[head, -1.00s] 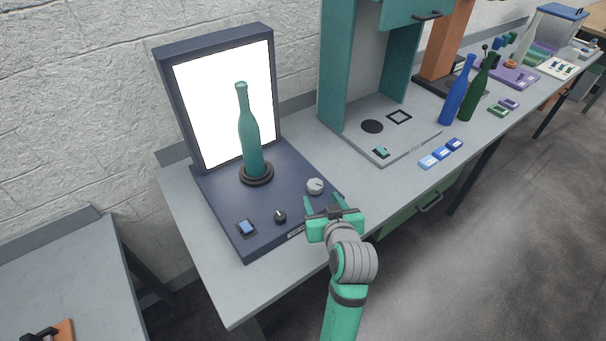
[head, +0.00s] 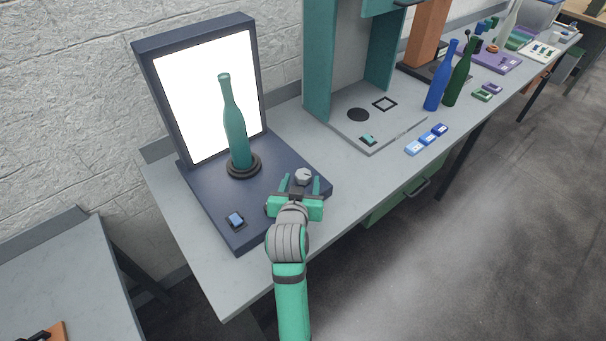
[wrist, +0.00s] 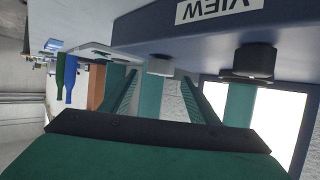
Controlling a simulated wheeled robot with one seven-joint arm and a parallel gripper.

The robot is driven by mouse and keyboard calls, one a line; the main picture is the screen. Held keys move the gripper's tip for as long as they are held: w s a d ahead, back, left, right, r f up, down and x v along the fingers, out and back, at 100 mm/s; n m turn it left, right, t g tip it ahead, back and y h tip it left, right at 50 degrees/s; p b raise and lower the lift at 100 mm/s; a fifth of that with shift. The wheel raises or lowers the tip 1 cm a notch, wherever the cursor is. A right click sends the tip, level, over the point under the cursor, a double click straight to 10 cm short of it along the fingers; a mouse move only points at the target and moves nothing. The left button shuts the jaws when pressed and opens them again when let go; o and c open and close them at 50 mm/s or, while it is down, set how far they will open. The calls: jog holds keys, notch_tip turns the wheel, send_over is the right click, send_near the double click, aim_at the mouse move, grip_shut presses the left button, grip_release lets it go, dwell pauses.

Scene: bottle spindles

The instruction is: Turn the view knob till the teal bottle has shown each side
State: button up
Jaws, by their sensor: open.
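The teal bottle (head: 235,135) stands upright on a round black turntable (head: 243,166) before a lit white screen. A grey knob (head: 303,176) sits at the right of the dark blue base. My gripper (head: 301,183) is open and empty, its fingers reaching toward this knob from the front. In the wrist view the grey knob (wrist: 160,65) shows between the fingers, just beyond their tips; contact is not visible. That view is upside down and shows a VIEW label (wrist: 230,9) on the base's front edge. The smaller black knob is hidden by my gripper in the head view.
A blue rocker switch (head: 236,220) is at the base's front left. To the right stand a teal-framed station (head: 365,112), a blue bottle (head: 437,80), a dark green bottle (head: 458,77) and small blue blocks (head: 427,139).

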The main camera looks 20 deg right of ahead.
aim_at(303, 175)
jog(key=shift+x, duration=2.55)
jog(key=c, duration=1)
